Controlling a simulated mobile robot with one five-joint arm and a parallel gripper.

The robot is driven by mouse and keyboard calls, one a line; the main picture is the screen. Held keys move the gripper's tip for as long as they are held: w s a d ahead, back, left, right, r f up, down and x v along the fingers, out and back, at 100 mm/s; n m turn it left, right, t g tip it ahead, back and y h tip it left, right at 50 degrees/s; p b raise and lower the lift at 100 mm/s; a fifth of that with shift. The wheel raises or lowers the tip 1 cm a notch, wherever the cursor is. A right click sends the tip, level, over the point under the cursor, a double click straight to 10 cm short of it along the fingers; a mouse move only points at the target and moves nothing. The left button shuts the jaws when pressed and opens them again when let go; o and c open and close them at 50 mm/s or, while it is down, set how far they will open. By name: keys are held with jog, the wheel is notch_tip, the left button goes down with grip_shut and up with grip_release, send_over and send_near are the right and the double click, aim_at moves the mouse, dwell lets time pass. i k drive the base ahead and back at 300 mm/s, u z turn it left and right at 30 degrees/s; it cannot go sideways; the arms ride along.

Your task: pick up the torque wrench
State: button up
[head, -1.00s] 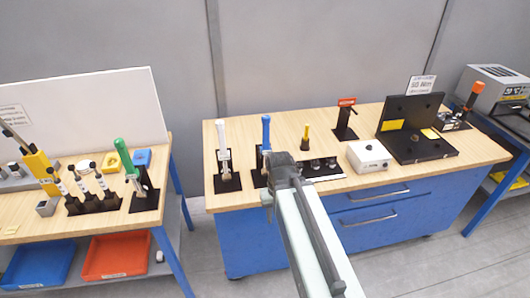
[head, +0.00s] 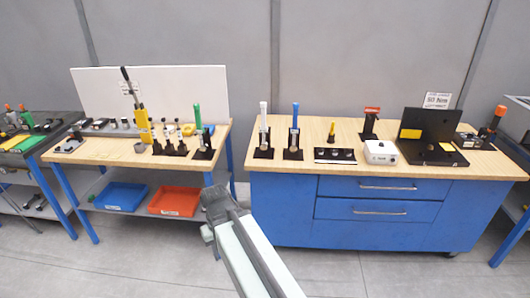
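Several tools with coloured handles stand upright in black holders; I cannot tell for certain which is the torque wrench. A white-handled tool (head: 264,122) and a blue-handled tool (head: 295,125) stand at the left of the blue workbench. A green-handled tool (head: 198,120) stands at the right end of the table left of it. A yellow tool with a long black handle (head: 141,118) stands farther left on that table. My gripper (head: 215,200) is in front of the gap between the two tables, apart from all the tools. Its fingers are too unclear to read.
The blue workbench (head: 285,215) also holds a white box (head: 380,152), a red-topped stand (head: 370,122) and a black fixture (head: 430,135) by a sign. Blue (head: 120,197) and orange (head: 174,201) trays lie under the left table. The grey floor in front is open.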

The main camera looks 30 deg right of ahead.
aim_at(294, 130)
jog(key=u, duration=0.2)
jog(key=i, duration=1.35)
jog(key=z, duration=0.1)
